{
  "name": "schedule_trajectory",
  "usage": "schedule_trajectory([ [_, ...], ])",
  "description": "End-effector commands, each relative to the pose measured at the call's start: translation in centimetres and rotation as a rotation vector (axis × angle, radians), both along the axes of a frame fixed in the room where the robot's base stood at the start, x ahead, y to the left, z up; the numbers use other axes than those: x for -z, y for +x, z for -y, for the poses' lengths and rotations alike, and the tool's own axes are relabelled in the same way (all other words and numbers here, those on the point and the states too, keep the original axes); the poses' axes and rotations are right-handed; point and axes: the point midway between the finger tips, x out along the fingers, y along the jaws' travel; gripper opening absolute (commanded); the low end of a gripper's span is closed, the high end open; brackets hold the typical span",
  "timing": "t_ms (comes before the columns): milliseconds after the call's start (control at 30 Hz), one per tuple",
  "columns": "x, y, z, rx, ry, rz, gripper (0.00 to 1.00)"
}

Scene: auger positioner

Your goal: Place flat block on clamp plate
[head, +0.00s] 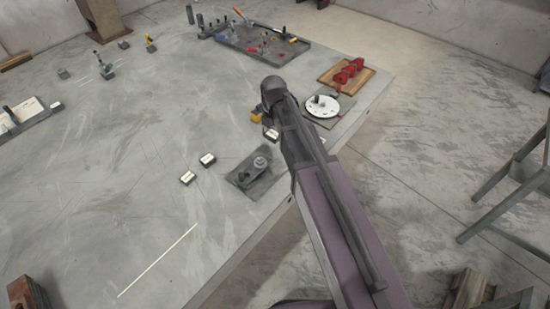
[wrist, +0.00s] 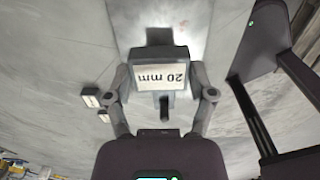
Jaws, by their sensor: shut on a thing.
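The flat block (wrist: 161,76) is dark grey with a white face marked "20 mm", upside down in the wrist view. My gripper (wrist: 160,92) is shut on it, one finger on each side. In the head view the labelled block (head: 270,134) shows just left of my arm, which hides most of my gripper. A dark plate with a round grey knob (head: 243,181), which looks like the clamp plate, lies near the table's front edge, below and left of the held block in that view. I cannot tell the block's height above the table.
Two small white-topped blocks (head: 207,159) (head: 188,178) lie left of the dark plate. A white dial (head: 327,107) and red parts on a wooden board (head: 333,77) stand right of my arm. A tool tray (head: 232,40) is at the back. The left-centre table is mostly clear.

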Motion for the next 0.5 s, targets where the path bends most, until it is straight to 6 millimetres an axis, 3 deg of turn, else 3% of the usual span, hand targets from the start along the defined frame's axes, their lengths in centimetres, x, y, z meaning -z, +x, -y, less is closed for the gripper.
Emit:
schedule_trajectory([
  [267,0.0,0.0,0.0,0.002,0.000,0.000,0.10],
  [500,1.1,0.0,0.1,0.004,0.000,0.000,0.10],
])
